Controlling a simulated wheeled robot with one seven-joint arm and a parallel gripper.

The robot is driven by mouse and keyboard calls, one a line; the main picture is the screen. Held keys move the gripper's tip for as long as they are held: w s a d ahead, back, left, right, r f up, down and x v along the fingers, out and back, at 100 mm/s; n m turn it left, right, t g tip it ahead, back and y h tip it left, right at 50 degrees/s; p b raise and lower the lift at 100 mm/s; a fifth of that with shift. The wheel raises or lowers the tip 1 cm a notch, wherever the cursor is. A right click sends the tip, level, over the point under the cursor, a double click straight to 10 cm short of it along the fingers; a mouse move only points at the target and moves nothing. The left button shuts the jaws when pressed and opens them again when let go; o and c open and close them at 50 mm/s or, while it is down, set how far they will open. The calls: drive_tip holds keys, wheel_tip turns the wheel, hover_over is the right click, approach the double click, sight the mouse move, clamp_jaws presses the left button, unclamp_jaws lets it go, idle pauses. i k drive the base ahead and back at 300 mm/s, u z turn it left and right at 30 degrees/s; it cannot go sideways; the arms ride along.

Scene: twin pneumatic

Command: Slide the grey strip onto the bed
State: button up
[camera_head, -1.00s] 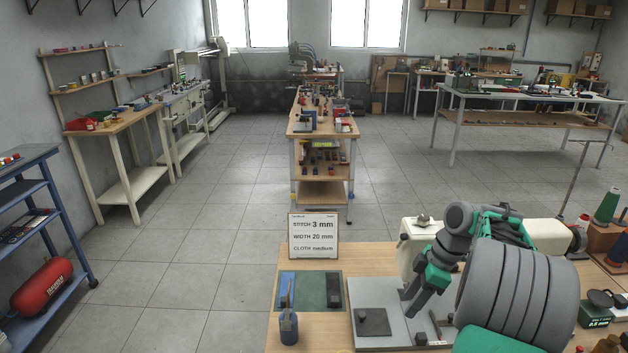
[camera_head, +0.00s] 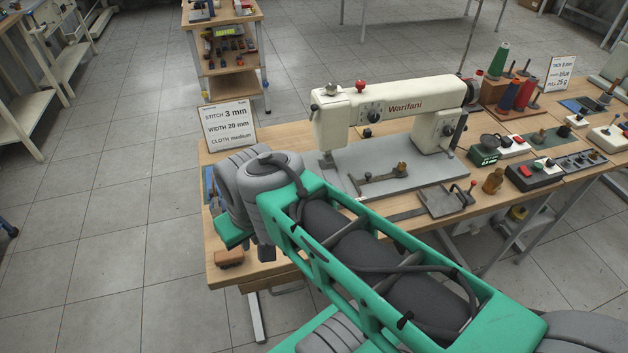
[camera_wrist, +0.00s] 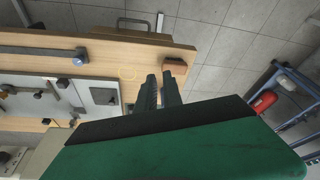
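The grey strip (camera_wrist: 40,51) lies flat on the wooden table near its front edge, with a round blue knob-like thing at its end. In the head view one end of the strip (camera_head: 408,214) shows past my arm, which hides the rest. The light grey bed (camera_head: 345,169) lies under the cream sewing machine (camera_head: 400,105); the strip lies apart from it, on the front side. The bed (camera_wrist: 62,104) also shows in the wrist view. My gripper (camera_wrist: 159,76) is above the table's left end, its two fingers slightly apart with nothing seen between them.
A small brown block (camera_head: 229,258) sits at the table's front left corner. A grey plate with a red-knobbed lever (camera_head: 447,200) stands right of the strip. A sign (camera_head: 228,127) stands at the back left. Thread spools (camera_head: 512,92) and small devices crowd the right side.

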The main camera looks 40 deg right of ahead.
sight(331, 175)
drive_tip(key=u, duration=2.9)
drive_tip(key=k, duration=1.35)
drive_tip(key=z, duration=0.75)
